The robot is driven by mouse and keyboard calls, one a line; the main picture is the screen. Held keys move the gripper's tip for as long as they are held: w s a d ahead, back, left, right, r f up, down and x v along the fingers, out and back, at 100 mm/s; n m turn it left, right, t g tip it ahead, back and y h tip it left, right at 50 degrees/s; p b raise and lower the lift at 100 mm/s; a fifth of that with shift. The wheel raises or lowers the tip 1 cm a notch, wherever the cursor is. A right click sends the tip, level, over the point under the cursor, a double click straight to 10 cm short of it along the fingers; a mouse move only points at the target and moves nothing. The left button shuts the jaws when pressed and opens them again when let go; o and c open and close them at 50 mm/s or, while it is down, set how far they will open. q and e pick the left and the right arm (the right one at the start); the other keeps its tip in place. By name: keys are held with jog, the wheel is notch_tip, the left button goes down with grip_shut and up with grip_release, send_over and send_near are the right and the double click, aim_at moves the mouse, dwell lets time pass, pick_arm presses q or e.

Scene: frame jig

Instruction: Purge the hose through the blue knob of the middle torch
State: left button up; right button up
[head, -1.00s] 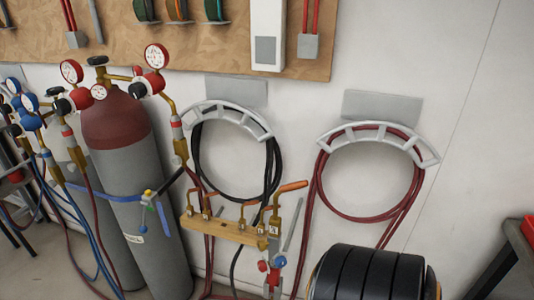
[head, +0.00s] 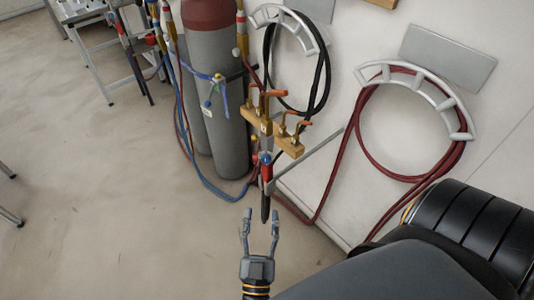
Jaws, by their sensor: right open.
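I cannot tell from this view whether this is the middle torch. My right gripper (head: 261,215) is open, its two fingers pointing up the picture just below the torch's dark end, with nothing between them. Dark red hoses (head: 312,218) run from the torch area along the wall's foot. My left gripper is not in view.
Two grey gas cylinders (head: 223,120) stand left of the rack, with blue hoses beside them. A hose hanger (head: 455,118) holds coiled red hose; another holds black hose. My dark arm covers the bottom right.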

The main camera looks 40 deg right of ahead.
aim_at(266, 162)
jog(key=p+x, duration=0.4)
jog(key=x, duration=0.9)
jog(key=shift+a+r, duration=0.1)
jog(key=shift+r, duration=0.05)
jog(key=shift+w+d, duration=0.3)
jog(key=shift+d, duration=0.05)
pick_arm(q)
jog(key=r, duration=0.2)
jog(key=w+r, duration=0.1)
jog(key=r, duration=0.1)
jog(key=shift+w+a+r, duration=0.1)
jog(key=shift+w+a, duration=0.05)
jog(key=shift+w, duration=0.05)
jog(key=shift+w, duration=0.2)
pick_arm(e)
grip_shut()
